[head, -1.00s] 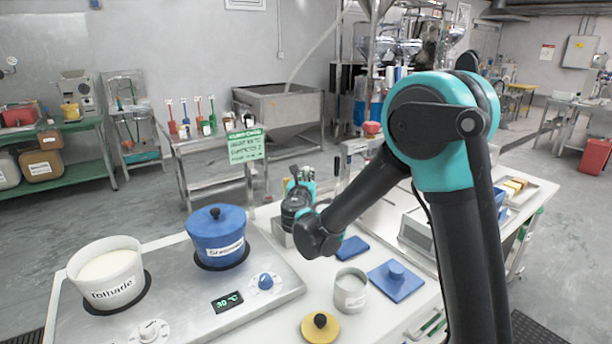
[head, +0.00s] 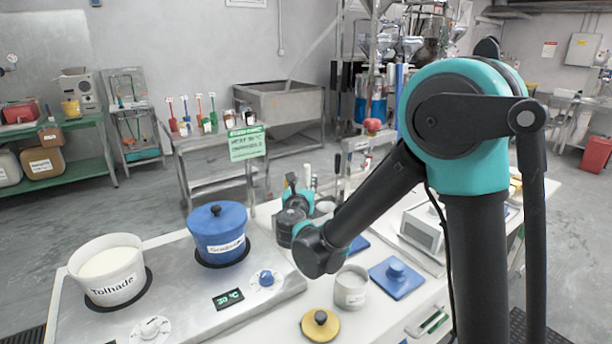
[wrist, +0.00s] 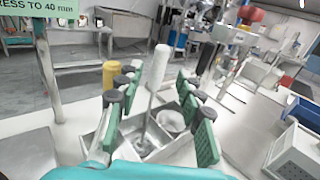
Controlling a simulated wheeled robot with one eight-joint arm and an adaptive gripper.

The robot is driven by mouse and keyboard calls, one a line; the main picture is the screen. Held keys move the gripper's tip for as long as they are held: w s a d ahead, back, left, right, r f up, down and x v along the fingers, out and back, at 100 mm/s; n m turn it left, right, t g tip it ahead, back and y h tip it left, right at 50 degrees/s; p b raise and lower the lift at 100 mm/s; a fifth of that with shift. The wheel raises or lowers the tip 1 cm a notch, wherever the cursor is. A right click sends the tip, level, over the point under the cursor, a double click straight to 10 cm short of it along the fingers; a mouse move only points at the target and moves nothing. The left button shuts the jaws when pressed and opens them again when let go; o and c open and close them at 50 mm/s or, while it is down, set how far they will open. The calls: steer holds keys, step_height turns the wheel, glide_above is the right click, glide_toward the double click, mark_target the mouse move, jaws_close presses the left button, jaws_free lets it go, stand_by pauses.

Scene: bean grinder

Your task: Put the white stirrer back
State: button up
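The white stirrer (wrist: 158,68) stands nearly upright, slightly tilted, in the wrist view. Its thin shaft runs down into a metal holder (wrist: 178,152) on the counter. My gripper (wrist: 155,108) is open, its green-padded fingers to the left and right of the stirrer with visible gaps on both sides. In the head view my gripper (head: 303,188) is beyond the dark wrist, low over the far side of the counter. The lower end of the stirrer is hard to make out.
A yellow handle (wrist: 111,74) stands behind the left finger. A white pot (head: 112,285) and a blue lidded pot (head: 218,245) sit on the hot plate at left.

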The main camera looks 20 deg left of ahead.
steer(key=s, duration=0.5)
steer(key=d+f+m+g+h, duration=0.25)
steer(key=d+m, duration=0.35)
steer(key=d, duration=0.5)
steer(key=d+f+m+g+h, duration=0.2)
steer(key=d+f+m+g, duration=0.15)
steer(key=d+m, duration=0.5)
steer(key=d+f+m+g+h, duration=0.2)
steer(key=d+f+m, duration=0.2)
steer(key=d, duration=0.9)
steer(key=s+d+f+m+g, duration=0.1)
steer(key=s+d+f+m, duration=0.1)
steer(key=s+m, duration=0.1)
steer(key=s+d+f+m+g, duration=0.1)
steer(key=s+d+f+m, duration=0.1)
steer(key=d+m, duration=0.1)
steer(key=s+d+f+m+g, duration=0.1)
steer(key=s+d+m, duration=0.2)
steer(key=shift+s+f+m+y, duration=0.25)
steer(key=shift+s+f+y, duration=0.05)
steer(key=shift+f+y, duration=0.1)
steer(key=s+f+m+g+y, duration=0.2)
steer(key=s+f+m+y, duration=0.1)
steer(key=s+m, duration=0.6)
steer(key=shift+s+d+f+m+g, duration=0.3)
steer(key=shift+d+f, duration=0.15)
steer(key=shift+f, duration=0.1)
